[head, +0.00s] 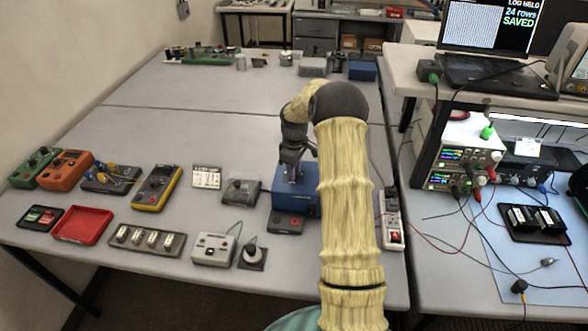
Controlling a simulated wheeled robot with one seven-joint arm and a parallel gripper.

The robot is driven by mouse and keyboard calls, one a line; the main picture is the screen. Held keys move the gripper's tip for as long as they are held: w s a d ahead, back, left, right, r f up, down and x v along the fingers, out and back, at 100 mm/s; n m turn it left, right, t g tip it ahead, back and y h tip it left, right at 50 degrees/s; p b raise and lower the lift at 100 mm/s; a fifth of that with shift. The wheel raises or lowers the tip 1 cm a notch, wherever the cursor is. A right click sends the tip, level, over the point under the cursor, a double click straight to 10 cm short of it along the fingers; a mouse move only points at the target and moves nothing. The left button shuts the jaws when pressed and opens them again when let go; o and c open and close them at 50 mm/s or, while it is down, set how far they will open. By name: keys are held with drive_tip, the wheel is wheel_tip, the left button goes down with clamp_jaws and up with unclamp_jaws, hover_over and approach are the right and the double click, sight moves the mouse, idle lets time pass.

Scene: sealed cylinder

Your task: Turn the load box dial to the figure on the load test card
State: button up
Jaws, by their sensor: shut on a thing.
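A blue box (281,197), which looks like the load box, stands near the front of the bench, its right side hidden behind my arm. My gripper (291,175) points down onto the top of this box. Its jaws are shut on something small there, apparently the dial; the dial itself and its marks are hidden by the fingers. A white card (207,177) with dark print stands to the left, likely the load test card. Its print is too small to read.
A white power strip (391,222) lies right of my arm. The bench behind the blue box is mostly clear.

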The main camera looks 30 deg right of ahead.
drive_tip(key=o, duration=1)
drive_tip(key=shift+w, duration=0.1)
drive_tip(key=shift+c, duration=0.2)
drive_tip(key=shift+r, duration=0.15)
wheel_tip(320, 180, up, 17)
drive_tip(key=b, duration=0.3)
drive_tip(key=shift+r, duration=0.15)
drive_tip(key=s+a+f+m+t, duration=0.1)
drive_tip(key=s+a+f+m, duration=0.1)
drive_tip(key=s+a, duration=0.4)
drive_tip(key=s+a+f+m, duration=0.3)
drive_tip(key=s+a, duration=0.3)
drive_tip(key=s, duration=0.6)
drive_tip(key=s+a+f+m+t, duration=0.1)
drive_tip(key=s+a+f+m, duration=0.1)
drive_tip(key=s+a, duration=0.4)
drive_tip(key=s+f, duration=0.1)
drive_tip(key=s, duration=0.2)
drive_tip(key=shift+s+f+m+t, duration=0.15)
drive_tip(key=shift+f+m+t, duration=0.15)
drive_tip(key=shift+f, duration=0.1)
